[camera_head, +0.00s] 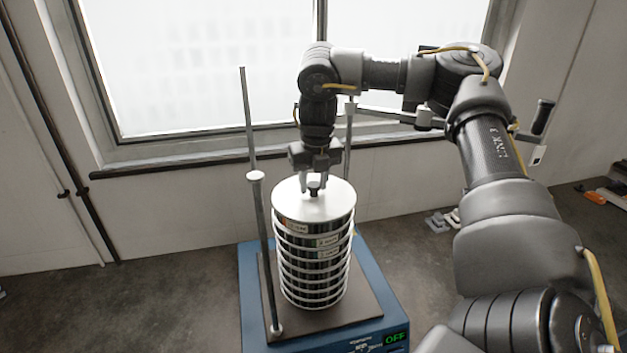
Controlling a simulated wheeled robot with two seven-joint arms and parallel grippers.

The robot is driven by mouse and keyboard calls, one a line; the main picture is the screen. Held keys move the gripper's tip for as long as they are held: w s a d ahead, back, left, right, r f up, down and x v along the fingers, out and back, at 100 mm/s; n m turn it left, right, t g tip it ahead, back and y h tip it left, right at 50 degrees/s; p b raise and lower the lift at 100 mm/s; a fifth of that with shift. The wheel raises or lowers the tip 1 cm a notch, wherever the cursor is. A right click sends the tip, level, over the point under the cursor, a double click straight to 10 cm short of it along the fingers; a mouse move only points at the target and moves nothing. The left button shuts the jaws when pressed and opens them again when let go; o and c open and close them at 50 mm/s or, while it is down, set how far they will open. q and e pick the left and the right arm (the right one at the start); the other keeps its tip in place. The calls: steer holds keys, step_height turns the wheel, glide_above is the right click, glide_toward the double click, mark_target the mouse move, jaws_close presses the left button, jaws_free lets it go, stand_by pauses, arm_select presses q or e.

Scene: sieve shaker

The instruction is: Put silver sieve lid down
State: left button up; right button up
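The silver sieve lid (310,205) is a pale flat disc at the top of the sieve stack (313,268). It looks level and seated on the top sieve, though any thin gap under it is too small to see. My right gripper (315,189) points straight down over the lid, with its fingers on either side of the small dark knob at the lid's centre. Whether the fingers press on the knob or stand slightly apart from it is unclear. My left gripper is not in view.
The stack stands on a blue shaker base (250,300) whose display (396,338) reads OFF. An upright rod with a collar (256,200) rises left of the stack, and another rod (349,135) stands behind right. A window and wall are behind. Small items lie on the floor at right.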

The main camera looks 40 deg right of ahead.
mark_target(316, 198)
steer(key=shift+o, duration=1.3)
steer(key=shift+w, duration=0.1)
steer(key=shift+r, duration=0.15)
step_height(316, 198, up, 12)
steer(key=s+b, duration=0.1)
steer(key=b, duration=0.1)
steer(key=shift+s+a, duration=0.35)
steer(key=shift+s, duration=0.05)
